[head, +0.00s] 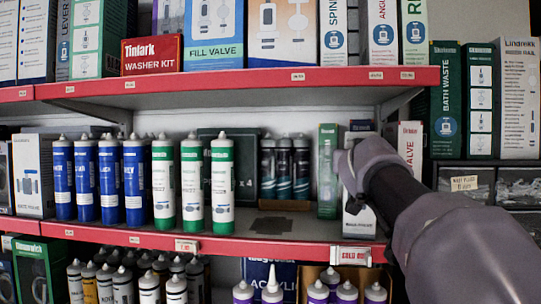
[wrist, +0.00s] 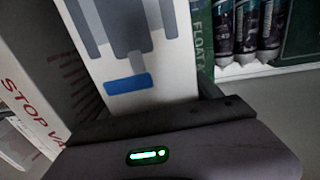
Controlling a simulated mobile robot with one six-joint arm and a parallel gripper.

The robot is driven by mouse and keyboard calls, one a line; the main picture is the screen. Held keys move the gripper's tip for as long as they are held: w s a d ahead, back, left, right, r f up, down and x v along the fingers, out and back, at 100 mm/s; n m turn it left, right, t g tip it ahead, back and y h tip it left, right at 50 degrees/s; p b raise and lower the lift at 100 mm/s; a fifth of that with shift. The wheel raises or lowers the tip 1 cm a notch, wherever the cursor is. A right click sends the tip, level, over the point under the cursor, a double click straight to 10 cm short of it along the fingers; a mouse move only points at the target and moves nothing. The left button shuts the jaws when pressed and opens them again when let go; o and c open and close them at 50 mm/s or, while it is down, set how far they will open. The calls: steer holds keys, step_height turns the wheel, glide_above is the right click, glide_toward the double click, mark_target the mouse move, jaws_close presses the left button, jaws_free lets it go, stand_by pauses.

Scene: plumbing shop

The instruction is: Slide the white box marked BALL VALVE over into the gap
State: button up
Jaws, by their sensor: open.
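A white box (head: 358,222) stands upright on the middle shelf, mostly hidden behind my gripper (head: 348,170) in the head view. Small print near its foot is too small to read surely. In the wrist view a white box (wrist: 172,70) with a grey picture and a blue label stands close in front of my gripper (wrist: 165,120). My gripper is open, with nothing seen held in it; I cannot tell whether it touches the box. The gap is the bare shelf stretch (head: 235,243) left of the box, with a dark patch (head: 272,225) on it.
A slim green box (head: 327,175) stands just left of the white box; dark tubes (head: 284,170) stand behind the gap. Green-labelled tubes (head: 221,185) bound it on the left. A STOP VA... box (wrist: 30,95) is close left in the wrist view. The upper shelf (head: 240,85) hangs overhead.

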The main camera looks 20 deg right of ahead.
steer(key=shift+s+a+r, duration=0.1)
steer(key=shift+s+a, duration=0.05)
steer(key=shift+s, duration=0.1)
jaws_close()
steer(key=shift+w+a, duration=0.1)
stand_by(0.3)
